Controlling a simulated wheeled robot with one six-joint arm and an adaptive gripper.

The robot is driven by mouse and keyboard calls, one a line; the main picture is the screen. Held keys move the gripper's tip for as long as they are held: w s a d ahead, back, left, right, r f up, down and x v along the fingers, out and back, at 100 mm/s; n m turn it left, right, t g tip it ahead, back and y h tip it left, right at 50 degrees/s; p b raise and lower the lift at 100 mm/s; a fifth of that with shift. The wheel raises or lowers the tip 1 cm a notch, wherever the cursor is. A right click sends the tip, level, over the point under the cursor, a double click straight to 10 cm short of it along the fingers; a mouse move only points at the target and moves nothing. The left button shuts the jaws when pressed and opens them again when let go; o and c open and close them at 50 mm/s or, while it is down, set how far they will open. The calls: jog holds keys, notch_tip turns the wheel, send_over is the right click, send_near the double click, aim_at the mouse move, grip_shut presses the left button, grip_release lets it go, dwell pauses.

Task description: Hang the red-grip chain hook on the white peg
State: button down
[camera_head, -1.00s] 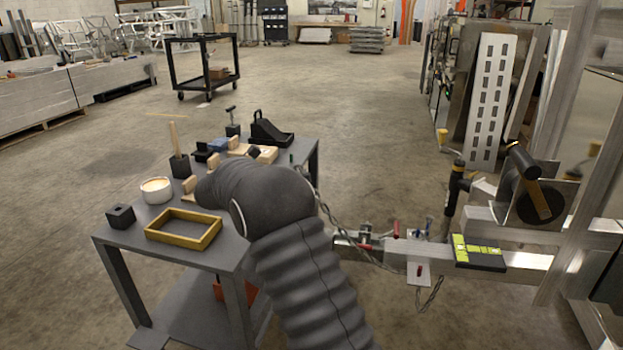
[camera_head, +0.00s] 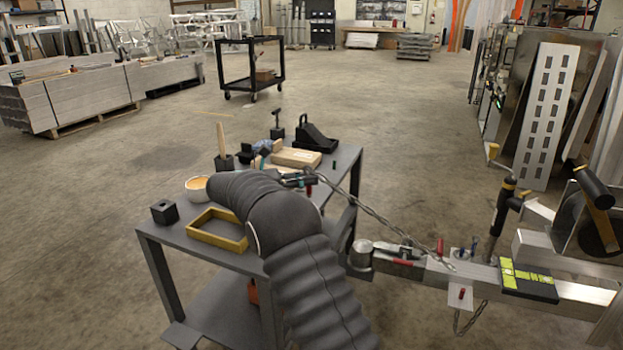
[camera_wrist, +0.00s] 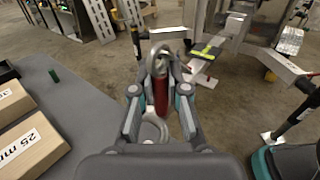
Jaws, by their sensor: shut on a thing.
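My gripper (camera_head: 303,181) is above the right part of the grey table. In the wrist view my gripper (camera_wrist: 157,96) is shut on the red-grip chain hook (camera_wrist: 160,95), with its red grip between the fingers. Its grey curved hook points away from me above the fingertips, and a pale ring shows at the near end. A chain (camera_head: 375,217) runs from the gripper down to the trailer beam (camera_head: 425,272). A white plate (camera_head: 460,293) with a red piece on it hangs on the beam. I cannot make out a white peg for certain.
The table (camera_head: 190,240) holds a yellow frame (camera_head: 217,240), a white tub (camera_head: 196,188), a black block (camera_head: 164,212), wooden blocks (camera_head: 297,158) and a black holder (camera_head: 316,138). Open floor lies beyond the table.

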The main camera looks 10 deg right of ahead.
jog(key=shift+f+b, duration=0.35)
jog(key=shift+f, duration=2.3)
jog(key=shift+f, duration=0.1)
jog(key=c, duration=1.1)
grip_release()
jog(key=shift+f, duration=0.1)
jog(key=shift+s, duration=0.1)
